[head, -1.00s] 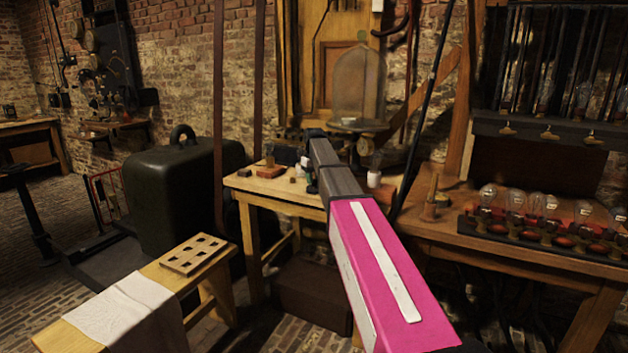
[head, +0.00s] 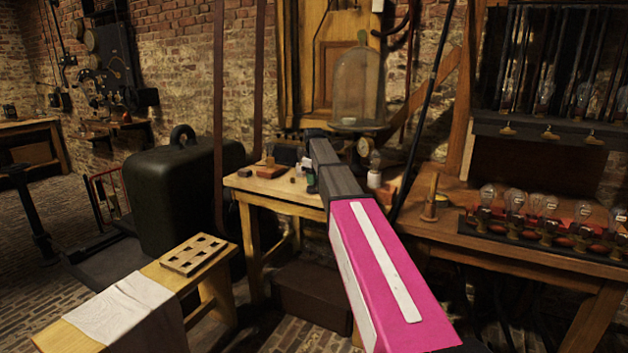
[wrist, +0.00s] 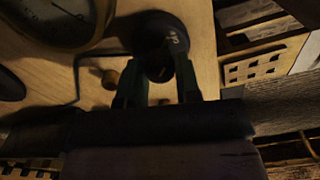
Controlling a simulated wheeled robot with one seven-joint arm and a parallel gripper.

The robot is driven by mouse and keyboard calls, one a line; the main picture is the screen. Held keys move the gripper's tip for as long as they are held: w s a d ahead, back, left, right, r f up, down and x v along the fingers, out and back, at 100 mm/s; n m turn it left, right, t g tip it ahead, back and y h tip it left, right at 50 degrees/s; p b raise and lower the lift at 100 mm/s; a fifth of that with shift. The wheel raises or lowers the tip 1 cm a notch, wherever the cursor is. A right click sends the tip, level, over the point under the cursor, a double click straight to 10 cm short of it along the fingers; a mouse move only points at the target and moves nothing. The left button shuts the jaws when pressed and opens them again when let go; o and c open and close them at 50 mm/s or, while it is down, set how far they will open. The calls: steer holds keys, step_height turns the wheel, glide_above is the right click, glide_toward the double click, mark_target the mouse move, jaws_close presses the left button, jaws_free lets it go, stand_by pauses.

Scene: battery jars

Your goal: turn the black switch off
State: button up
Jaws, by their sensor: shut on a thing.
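The black switch (wrist: 176,36) shows in the wrist view as a round black body with small pale marks, on a light wooden surface. My gripper (wrist: 160,78) has its two dark fingers on either side of the switch's dark knob (wrist: 159,68) and is shut on it. The shadow there hides the exact contact and which way the knob is turned. In the head view my own arm covers most of the switch and gripper area on the small wooden table (head: 262,188).
A round dial gauge (wrist: 52,18), a bent black rod (wrist: 77,75) and a brass knob (wrist: 110,79) are near the fingers. A glass bell jar (head: 358,85) stands behind. Bulbs (head: 515,205) line the right bench. A holed wooden rack (head: 193,254) sits on the left bench.

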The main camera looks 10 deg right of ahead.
steer(key=o, duration=0.9)
step_height(320, 180, up, 11)
steer(key=shift+f, duration=0.1)
steer(key=shift+s, duration=0.1)
